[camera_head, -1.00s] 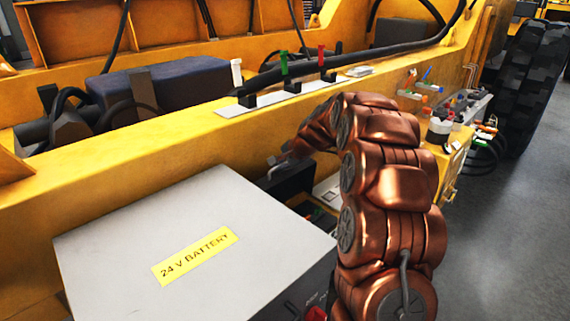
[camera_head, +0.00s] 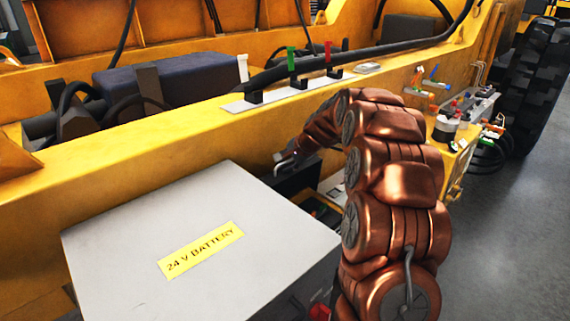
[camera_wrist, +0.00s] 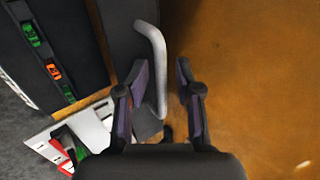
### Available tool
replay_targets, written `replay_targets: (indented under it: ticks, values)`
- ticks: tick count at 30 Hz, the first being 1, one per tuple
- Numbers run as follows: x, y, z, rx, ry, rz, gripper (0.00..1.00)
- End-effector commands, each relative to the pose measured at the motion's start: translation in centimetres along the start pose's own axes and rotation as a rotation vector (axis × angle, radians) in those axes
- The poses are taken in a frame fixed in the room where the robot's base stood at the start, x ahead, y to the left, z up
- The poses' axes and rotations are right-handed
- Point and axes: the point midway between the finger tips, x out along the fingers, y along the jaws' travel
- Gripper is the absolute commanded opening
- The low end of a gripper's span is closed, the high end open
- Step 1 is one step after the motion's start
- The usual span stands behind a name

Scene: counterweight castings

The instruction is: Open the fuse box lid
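The fuse box lid (camera_head: 296,178) is a dark panel in the head view, between the battery box and my arm. It appears to stand raised, with the fuse box interior (camera_head: 322,212) partly visible beside it. In the wrist view, the lid (camera_wrist: 121,30) is a dark panel with a pale grey bar handle (camera_wrist: 157,50). My gripper (camera_wrist: 162,72) is open, with the handle between its fingers, closer to the left finger. Green and orange fuses (camera_wrist: 53,70) show at the left. My arm hides part of the box in the head view.
A large grey box labelled 24 V BATTERY (camera_head: 150,222) stands at front left. A yellow frame wall (camera_head: 170,150) runs behind it. Green and red levers (camera_head: 291,60) are on its top. Connectors and cables (camera_head: 455,120) are at the right, with grey floor beyond.

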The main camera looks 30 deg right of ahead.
Motion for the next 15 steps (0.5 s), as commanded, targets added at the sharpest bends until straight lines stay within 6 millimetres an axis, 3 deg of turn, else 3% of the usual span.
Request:
replay_targets:
  ticks: [7,15]
  values:
    - [-1.2,-0.1,-0.1,-0.001,0.002,-0.002,0.35]
    - [-5.8,-0.1,-0.1,0.000,0.004,-0.004,0.35]
